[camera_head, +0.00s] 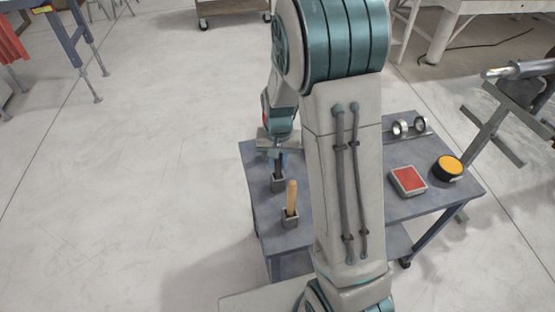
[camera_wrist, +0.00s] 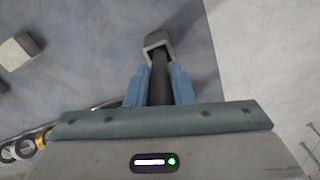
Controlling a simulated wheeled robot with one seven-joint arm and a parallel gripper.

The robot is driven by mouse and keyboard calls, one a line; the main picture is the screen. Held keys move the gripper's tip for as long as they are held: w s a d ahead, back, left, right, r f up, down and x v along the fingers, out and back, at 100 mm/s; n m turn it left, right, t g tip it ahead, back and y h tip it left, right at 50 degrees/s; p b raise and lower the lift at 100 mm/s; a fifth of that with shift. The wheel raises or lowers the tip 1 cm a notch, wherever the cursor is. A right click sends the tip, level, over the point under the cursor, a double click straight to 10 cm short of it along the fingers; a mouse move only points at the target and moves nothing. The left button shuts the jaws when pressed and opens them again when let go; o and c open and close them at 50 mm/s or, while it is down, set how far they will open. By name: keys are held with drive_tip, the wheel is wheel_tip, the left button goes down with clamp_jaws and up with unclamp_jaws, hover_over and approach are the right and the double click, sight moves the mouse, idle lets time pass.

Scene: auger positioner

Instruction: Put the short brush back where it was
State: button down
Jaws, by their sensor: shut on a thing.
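My gripper (camera_head: 277,160) is over the left part of the grey table, its blue fingers pointing down. In the wrist view my gripper (camera_wrist: 159,75) is shut on a dark upright handle (camera_wrist: 160,80), seemingly the short brush. The handle's lower end is at a small square grey holder (camera_wrist: 158,42), which also shows in the head view (camera_head: 278,184). The end appears inside the holder, but I cannot tell how deep it sits. The bristles are not visible. A second grey holder (camera_head: 290,221) nearer the front holds a wooden handle (camera_head: 292,196).
On the table's right are a red-topped box (camera_head: 408,179), a round yellow-topped item (camera_head: 448,167) and metal rings (camera_head: 410,126). A pale block (camera_wrist: 17,50) lies left in the wrist view. My arm hides the table's middle.

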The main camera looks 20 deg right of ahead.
drive_tip(key=shift+f, duration=0.1)
drive_tip(key=c, duration=1.3)
unclamp_jaws()
drive_tip(key=shift+o, duration=0.2)
wheel_tip(320, 180, up, 12)
drive_tip(key=shift+s+r, duration=0.1)
drive_tip(key=shift+r, duration=0.05)
drive_tip(key=s+r+n+t, duration=0.1)
drive_tip(key=s+r, duration=0.1)
drive_tip(key=s, duration=0.7)
drive_tip(key=s+r+n+t, duration=0.1)
drive_tip(key=s+r+n, duration=0.1)
drive_tip(key=s, duration=0.6)
drive_tip(key=shift+s+r+t, duration=0.25)
drive_tip(key=shift+s+t, duration=0.05)
drive_tip(key=shift+s, duration=0.1)
